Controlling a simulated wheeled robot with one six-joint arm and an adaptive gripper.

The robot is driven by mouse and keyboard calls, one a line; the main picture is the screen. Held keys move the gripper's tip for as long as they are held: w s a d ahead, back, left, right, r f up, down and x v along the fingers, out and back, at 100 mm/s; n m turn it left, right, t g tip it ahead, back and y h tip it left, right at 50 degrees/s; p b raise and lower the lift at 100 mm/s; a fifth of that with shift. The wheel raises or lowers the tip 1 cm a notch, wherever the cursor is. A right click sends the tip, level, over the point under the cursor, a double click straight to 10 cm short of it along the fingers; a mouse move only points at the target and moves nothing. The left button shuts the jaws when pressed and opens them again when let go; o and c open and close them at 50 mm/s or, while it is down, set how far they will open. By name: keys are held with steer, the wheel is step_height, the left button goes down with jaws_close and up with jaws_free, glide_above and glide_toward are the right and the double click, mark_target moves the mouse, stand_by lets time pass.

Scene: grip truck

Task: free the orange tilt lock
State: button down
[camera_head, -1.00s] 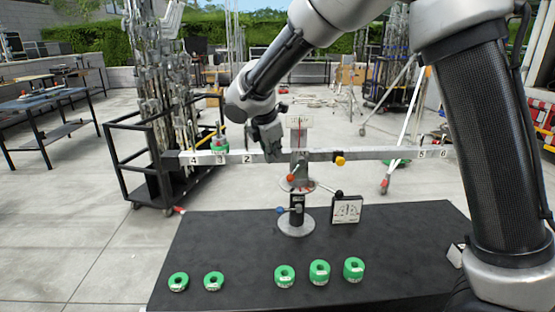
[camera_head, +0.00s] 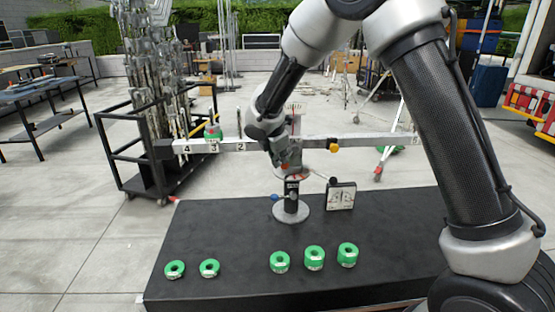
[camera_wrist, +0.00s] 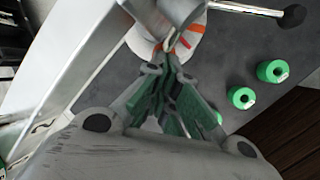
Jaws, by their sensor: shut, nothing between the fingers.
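A pale numbered beam (camera_head: 312,143) crosses a post with a round grey base (camera_head: 291,212) on the black table. A small orange-red part (camera_head: 285,166), apparently the tilt lock, shows at the post just below the beam. My gripper (camera_head: 281,158) is in front of the beam, close to that part. In the wrist view, my gripper (camera_wrist: 168,66) is shut and empty. Its tips are by a grey cylinder and orange marks (camera_wrist: 168,46) on a pale disc (camera_wrist: 190,40). Fingers and housing partly hide the lock; I cannot tell whether they touch it.
A green weight (camera_head: 212,133) sits on the beam near label 3. A yellow-orange knob (camera_head: 333,147) is on its right half. A black-tipped lever (camera_wrist: 293,15) sticks out at the post. Several green rings (camera_head: 280,262) lie along the table (camera_head: 220,225); a small sign (camera_head: 340,196) stands near the base.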

steer(key=shift+d+f+h, duration=0.15)
steer(key=shift+f+h, duration=0.2)
steer(key=shift+h, duration=0.35)
steer(key=shift+d+f+n+h, duration=0.2)
steer(key=shift+d+f+h, duration=0.25)
steer(key=shift+h, duration=0.3)
steer(key=shift+d+f+n+h, duration=0.2)
steer(key=shift+d+f+h, duration=0.2)
steer(key=shift+h, duration=0.35)
